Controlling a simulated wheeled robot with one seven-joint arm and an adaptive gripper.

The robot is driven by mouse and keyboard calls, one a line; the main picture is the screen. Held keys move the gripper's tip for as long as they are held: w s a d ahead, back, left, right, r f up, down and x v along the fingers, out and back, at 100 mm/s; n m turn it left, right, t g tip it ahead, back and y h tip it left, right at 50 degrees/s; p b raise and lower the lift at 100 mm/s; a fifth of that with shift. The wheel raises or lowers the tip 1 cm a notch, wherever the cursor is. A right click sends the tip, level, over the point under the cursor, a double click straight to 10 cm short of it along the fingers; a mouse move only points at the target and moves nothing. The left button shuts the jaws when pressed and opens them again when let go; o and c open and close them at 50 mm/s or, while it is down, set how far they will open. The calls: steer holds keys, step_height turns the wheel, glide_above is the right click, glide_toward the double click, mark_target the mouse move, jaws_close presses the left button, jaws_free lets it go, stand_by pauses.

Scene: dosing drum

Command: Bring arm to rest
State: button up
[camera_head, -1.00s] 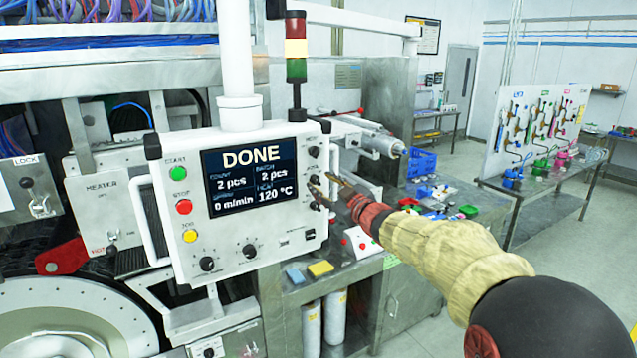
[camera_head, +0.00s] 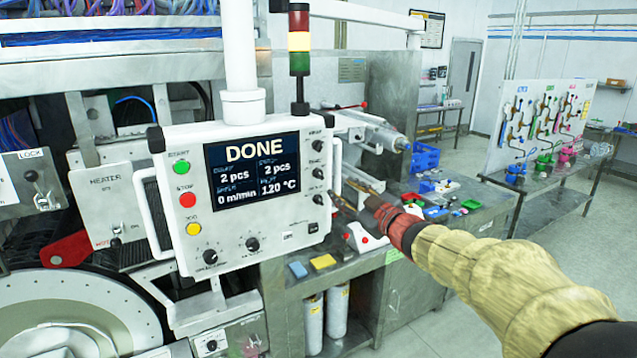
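My gripper (camera_head: 350,188) is at the end of my arm, in front of the machine and just right of the control panel. Its thin fingers point left and away, towards the panel's right edge. A gap seems to show between the fingers, and I see nothing held. The control panel (camera_head: 240,254) is white, with a screen (camera_head: 252,172) reading "DONE", "2 pcs", "0 m/min" and "120 °C". It has green, red and yellow buttons on its left and black knobs along its right and bottom.
A signal tower (camera_head: 299,45) stands behind the panel. A metal bench (camera_head: 480,215) at right bears blue bins (camera_head: 425,158) and small coloured parts. A white pegboard (camera_head: 530,125) with tools stands farther back. The floor (camera_head: 580,245) at right is clear.

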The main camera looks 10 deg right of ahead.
steer(key=s+d+f+m+g+h, duration=0.2)
steer(key=d+f+m+g+h, duration=0.15)
steer(key=d+f+h, duration=0.45)
steer(key=s+d+f+m+g+b, duration=0.1)
steer(key=s+d+f+m+g, duration=0.25)
steer(key=s+f, duration=0.45)
steer(key=s+a+f+m+g+y+b, duration=0.1)
steer(key=s+a+f+b, duration=0.2)
steer(key=s, duration=0.8)
steer(key=s+a+f+g+y+b, duration=0.1)
steer(key=s+a+f, duration=0.4)
steer(key=s, duration=0.6)
steer(key=s+a+f+m+g+y+b, duration=0.1)
steer(key=s+a+f+b, duration=0.3)
steer(key=s, duration=0.7)
steer(key=a+g+b, duration=0.1)
steer(key=a+b, duration=0.1)
steer(key=a, duration=0.1)
steer(key=shift+f+m+g, duration=0.3)
steer(key=shift+f, duration=0.1)
steer(key=shift+s, duration=0.1)
